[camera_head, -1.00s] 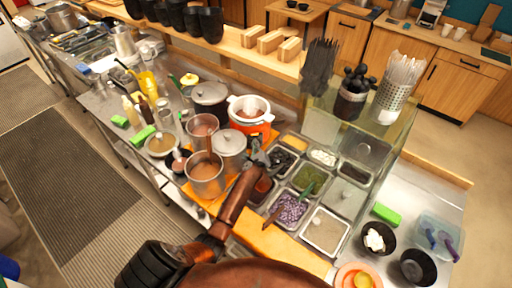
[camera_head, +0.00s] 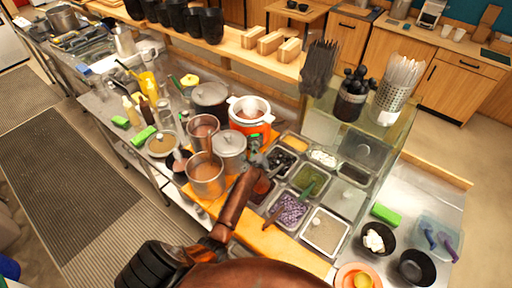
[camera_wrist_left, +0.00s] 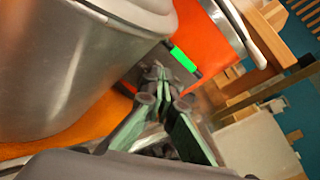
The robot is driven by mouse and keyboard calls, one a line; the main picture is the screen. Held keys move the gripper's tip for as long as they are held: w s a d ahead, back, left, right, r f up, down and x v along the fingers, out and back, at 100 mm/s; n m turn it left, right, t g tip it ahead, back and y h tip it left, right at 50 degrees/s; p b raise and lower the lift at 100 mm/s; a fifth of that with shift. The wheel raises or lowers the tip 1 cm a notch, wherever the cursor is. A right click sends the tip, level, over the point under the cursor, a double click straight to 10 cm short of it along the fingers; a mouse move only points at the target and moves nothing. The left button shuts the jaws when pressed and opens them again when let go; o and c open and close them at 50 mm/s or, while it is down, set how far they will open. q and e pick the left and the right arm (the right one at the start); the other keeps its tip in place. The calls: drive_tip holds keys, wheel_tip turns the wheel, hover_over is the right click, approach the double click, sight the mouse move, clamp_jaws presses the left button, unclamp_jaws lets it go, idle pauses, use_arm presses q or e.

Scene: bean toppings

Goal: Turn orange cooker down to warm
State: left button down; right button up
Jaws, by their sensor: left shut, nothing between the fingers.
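Any knob or setting marks are too small to tell. My left gripper (camera_head: 256,158) is in front of the cooker's lower side, beside the lidded pot. In the left wrist view its fingers (camera_wrist_left: 160,82) are together and empty, just short of the green panel. My right gripper is not in view.
A lidded silver pot (camera_head: 229,146) stands close left of my gripper and fills the left of the wrist view. An open pot (camera_head: 206,178) stands nearer. Topping pans (camera_head: 325,231) lie to the right. An orange board (camera_head: 272,241) lies along the front edge.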

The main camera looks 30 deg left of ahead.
use_arm(q)
drive_tip(key=shift+s+a+f, duration=0.1)
drive_tip(key=shift+s+f, duration=0.1)
drive_tip(key=shift+s+a+r+p, duration=0.15)
drive_tip(key=shift+r+p, duration=0.25)
drive_tip(key=shift+p, duration=0.3)
drive_tip(key=s+d+p, duration=0.1)
drive_tip(key=s+d, duration=0.3)
drive_tip(key=shift+d+p, duration=0.1)
drive_tip(key=shift+p, duration=0.3)
